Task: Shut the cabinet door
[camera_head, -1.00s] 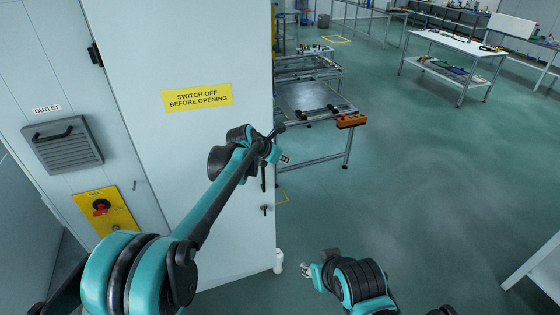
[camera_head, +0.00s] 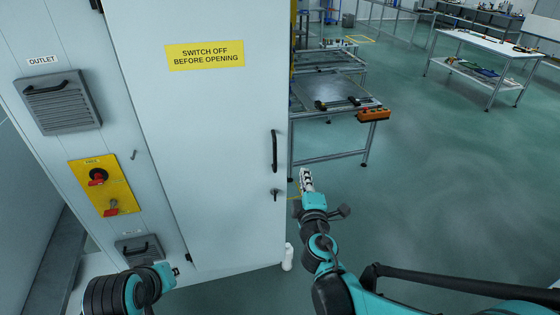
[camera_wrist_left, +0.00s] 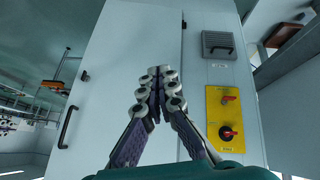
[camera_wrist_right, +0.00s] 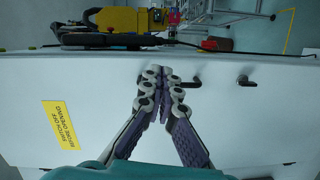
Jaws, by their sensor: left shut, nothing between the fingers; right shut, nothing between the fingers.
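The white cabinet door (camera_head: 215,125) carries a yellow warning sign (camera_head: 205,55), a black handle (camera_head: 274,150) and a small latch (camera_head: 276,194) near its right, free edge. Its hinges are on the left. How far it stands open is hard to tell. My right gripper (camera_head: 306,180) is shut and empty, just right of the free edge in the head view. In the right wrist view its fingertips (camera_wrist_right: 163,76) overlap the door near the handle; contact is unclear. My left gripper (camera_head: 172,272) is low at the left; its shut, empty fingertips (camera_wrist_left: 157,75) show in the left wrist view.
The cabinet's fixed front has a yellow switch panel (camera_head: 100,187) and outlet grille (camera_head: 58,102). A white bottle (camera_head: 288,257) stands on the floor by the door's lower corner. A metal bench (camera_head: 335,95) stands behind the free edge.

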